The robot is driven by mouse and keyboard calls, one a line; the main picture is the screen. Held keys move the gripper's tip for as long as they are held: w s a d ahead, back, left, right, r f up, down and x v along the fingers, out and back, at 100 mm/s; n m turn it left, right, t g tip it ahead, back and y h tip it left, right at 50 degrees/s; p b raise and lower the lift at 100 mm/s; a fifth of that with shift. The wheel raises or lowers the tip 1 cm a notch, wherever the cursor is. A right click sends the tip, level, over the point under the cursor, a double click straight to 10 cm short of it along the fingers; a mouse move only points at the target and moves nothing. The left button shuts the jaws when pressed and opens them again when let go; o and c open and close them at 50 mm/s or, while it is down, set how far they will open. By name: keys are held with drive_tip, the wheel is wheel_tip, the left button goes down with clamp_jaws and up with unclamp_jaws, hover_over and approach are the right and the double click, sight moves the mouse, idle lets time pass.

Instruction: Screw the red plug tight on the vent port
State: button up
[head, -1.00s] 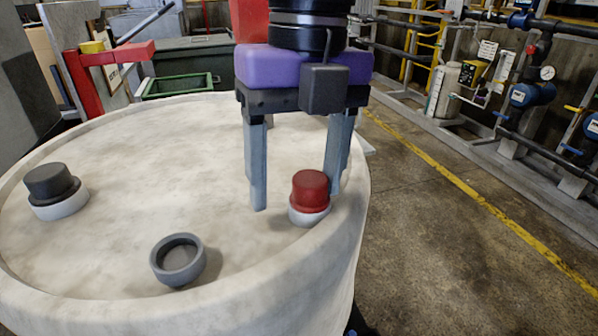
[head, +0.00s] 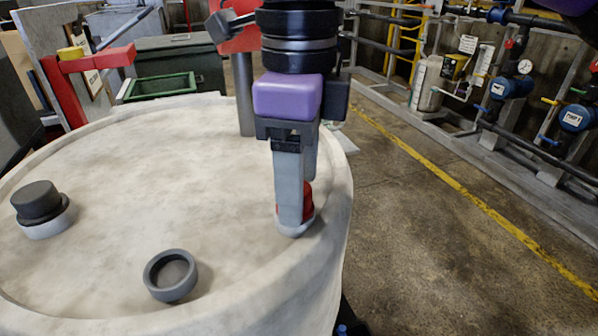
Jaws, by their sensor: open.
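The red plug (head: 308,201) sits on the white vent port (head: 311,222) near the right rim of the pale round drum top (head: 150,150). My gripper (head: 298,218) points straight down over it and is open. One grey finger stands in front of the plug and hides most of it. The other finger is behind, mostly hidden. The fingers straddle the plug, one on the near side and one on the far side. I cannot tell whether either finger touches it, or how tightly the plug is seated.
A black cap (head: 37,202) sits on another white port at the left of the drum top. A grey open ring-shaped cap (head: 170,276) lies near the front. The middle of the drum top is clear. Pipes and pumps (head: 511,87) stand along the wall at right.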

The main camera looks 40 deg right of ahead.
drive_tip(key=n, duration=0.2)
drive_tip(key=a+n, duration=0.1)
drive_tip(key=n, duration=0.1)
drive_tip(key=shift+s+n+p, duration=0.1)
drive_tip(key=shift+n+p, duration=0.25)
drive_tip(key=shift+n, duration=0.05)
drive_tip(key=n, duration=0.5)
drive_tip(key=shift+n, duration=0.3)
clamp_jaws()
drive_tip(key=c, duration=0.8)
unclamp_jaws()
clamp_jaws()
drive_tip(key=m+b, duration=0.1)
drive_tip(key=m, duration=0.2)
drive_tip(key=shift+f, duration=0.15)
drive_tip(key=shift+m+b, duration=0.35)
drive_tip(key=shift+m, duration=0.75)
